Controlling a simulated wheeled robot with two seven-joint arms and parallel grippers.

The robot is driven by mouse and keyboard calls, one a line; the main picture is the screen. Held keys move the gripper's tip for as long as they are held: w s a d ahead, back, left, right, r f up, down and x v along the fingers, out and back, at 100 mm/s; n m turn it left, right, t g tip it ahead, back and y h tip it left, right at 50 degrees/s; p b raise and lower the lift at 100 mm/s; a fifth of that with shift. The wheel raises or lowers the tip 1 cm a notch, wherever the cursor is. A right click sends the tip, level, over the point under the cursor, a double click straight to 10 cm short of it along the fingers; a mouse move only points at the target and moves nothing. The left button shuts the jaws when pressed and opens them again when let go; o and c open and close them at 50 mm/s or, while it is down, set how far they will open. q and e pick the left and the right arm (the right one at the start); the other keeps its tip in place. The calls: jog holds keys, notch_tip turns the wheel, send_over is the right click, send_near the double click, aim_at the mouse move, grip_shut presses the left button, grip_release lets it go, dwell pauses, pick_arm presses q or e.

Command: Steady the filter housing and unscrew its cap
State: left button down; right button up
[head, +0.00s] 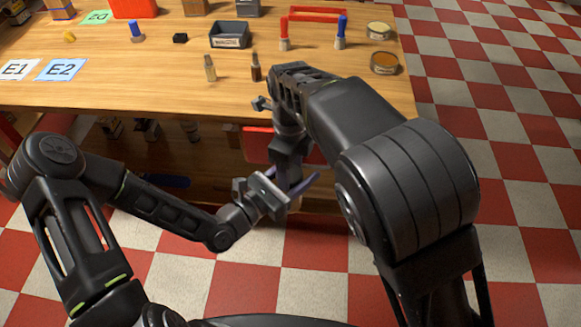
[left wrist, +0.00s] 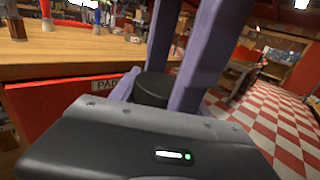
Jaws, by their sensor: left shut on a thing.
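My left gripper (head: 300,185) is in front of the bench, below its top, with purple fingers spread around a held thing. In the left wrist view, a dark round body (left wrist: 154,89), seemingly the filter housing, sits between these fingers; I cannot tell its cap from its body. My right gripper (head: 289,145) points down from above, right over the left gripper. Its fingertips are hidden in the head view, so I cannot tell whether it is open or touches the cap.
The wooden bench (head: 130,85) stands ahead, with two small bottles, a grey bin (head: 229,36), red and blue-handled tools and round tins (head: 384,63) on it. A red bin front (left wrist: 60,110) is below its edge. Checkered floor is free at the right.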

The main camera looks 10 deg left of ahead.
jog(key=c, duration=0.7)
jog(key=o, duration=1.4)
jog(key=shift+r, duration=0.1)
jog(key=shift+r, duration=2.25)
